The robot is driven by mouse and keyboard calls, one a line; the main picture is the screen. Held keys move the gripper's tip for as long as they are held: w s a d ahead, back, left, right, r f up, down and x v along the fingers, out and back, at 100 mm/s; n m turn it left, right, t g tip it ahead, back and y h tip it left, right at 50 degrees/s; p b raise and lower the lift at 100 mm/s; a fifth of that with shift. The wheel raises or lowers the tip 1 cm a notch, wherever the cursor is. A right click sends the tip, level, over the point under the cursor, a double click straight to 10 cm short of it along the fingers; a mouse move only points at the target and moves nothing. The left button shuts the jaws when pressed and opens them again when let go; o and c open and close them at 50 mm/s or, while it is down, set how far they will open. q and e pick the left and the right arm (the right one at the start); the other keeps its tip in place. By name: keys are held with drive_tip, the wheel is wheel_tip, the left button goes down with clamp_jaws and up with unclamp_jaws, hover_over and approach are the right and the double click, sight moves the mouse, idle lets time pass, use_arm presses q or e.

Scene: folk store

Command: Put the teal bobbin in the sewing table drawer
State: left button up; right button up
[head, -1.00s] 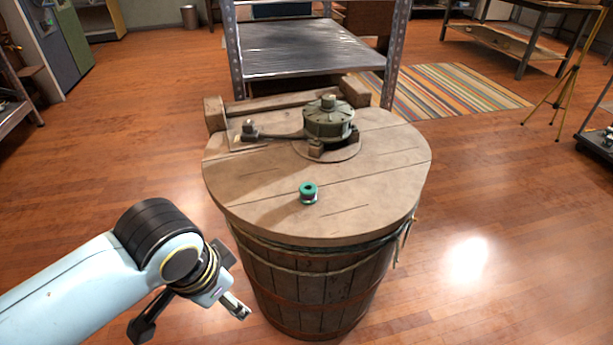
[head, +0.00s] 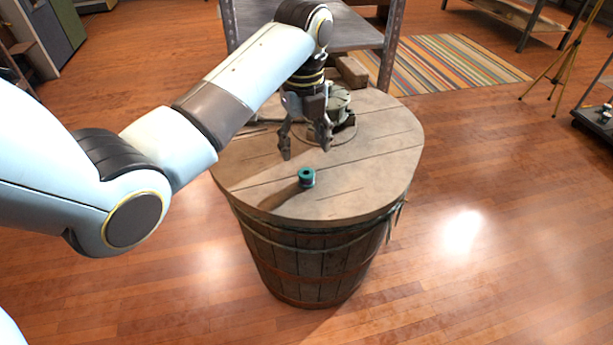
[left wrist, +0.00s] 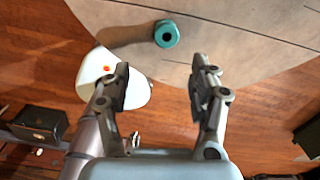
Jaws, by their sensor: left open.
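The teal bobbin (head: 306,177) stands upright on the wooden lid (head: 370,190) of a barrel, towards its front. It also shows in the left wrist view (left wrist: 167,34), above and between the fingers in the picture. My left gripper (head: 306,153) points down over the lid, a little behind the bobbin and apart from it. It is open and empty, and its two fingers are spread wide in the left wrist view (left wrist: 162,82). My right gripper is not in view. I see no sewing table drawer.
A green-grey metal device (head: 340,101) sits on the lid behind my left gripper, partly hidden by it. A metal shelf rack (head: 365,38) stands behind the barrel (head: 300,255). A striped rug (head: 440,65) lies at the back right. The floor right of the barrel is clear.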

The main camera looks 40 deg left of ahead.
sight(306, 174)
use_arm(q)
drive_tip(key=shift+m, duration=0.8)
drive_tip(key=f, duration=0.3)
drive_tip(key=w+f+b, duration=0.1)
drive_tip(key=f, duration=0.2)
drive_tip(key=f+b, duration=0.1)
drive_tip(key=f, duration=0.3)
drive_tip(key=shift+w+a+f, duration=0.1)
drive_tip(key=shift+w+a, duration=0.1)
drive_tip(key=shift+a, duration=0.1)
clamp_jaws()
drive_tip(key=shift+r, duration=0.2)
